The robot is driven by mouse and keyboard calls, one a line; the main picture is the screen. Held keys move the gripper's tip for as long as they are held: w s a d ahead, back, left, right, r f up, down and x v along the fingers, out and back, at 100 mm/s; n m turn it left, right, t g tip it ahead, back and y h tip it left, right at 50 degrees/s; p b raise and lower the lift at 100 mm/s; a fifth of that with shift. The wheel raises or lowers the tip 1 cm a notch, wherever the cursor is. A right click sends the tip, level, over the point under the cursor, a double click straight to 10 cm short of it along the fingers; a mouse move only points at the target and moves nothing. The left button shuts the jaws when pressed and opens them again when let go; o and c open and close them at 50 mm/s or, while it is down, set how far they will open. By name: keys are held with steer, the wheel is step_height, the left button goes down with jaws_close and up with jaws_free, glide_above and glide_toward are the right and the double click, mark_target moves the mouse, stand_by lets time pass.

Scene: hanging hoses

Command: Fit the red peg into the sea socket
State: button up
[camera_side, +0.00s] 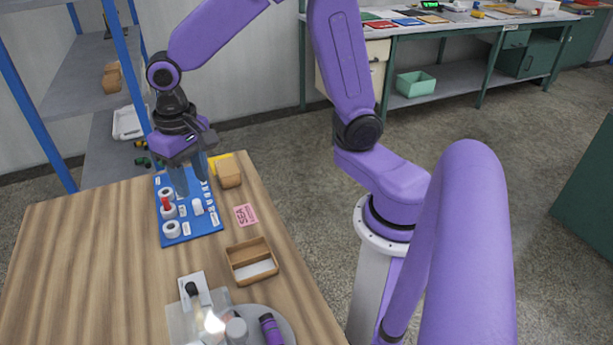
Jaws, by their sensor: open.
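A blue board (205,226) lies on the wooden table and carries several white ring-shaped sockets and small white labels. The red peg (167,203) stands upright at the left side of the board, at a white socket (169,212); I cannot tell how deep it sits. Another white socket (171,229) is at the board's near left. The labels are too small to read, so I cannot tell which socket is sea. My gripper (188,190) is open, pointing down over the far part of the board, just behind and right of the red peg. Its fingers hide part of the board.
A pink card (245,215) with dark lettering lies right of the board. A brown block (229,176) and a yellow item (217,161) are behind it. An open wooden box (253,277), a white block with a black knob (194,290) and a round tray (287,329) stand nearer.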

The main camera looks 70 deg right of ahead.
steer(key=s+d+n, duration=0.3)
steer(key=s+n, duration=0.4)
steer(key=s, duration=0.3)
steer(key=s+d+n, duration=0.3)
steer(key=s+n, duration=0.4)
steer(key=s, duration=0.3)
steer(key=shift+s+r, duration=0.25)
steer(key=shift+r, duration=0.05)
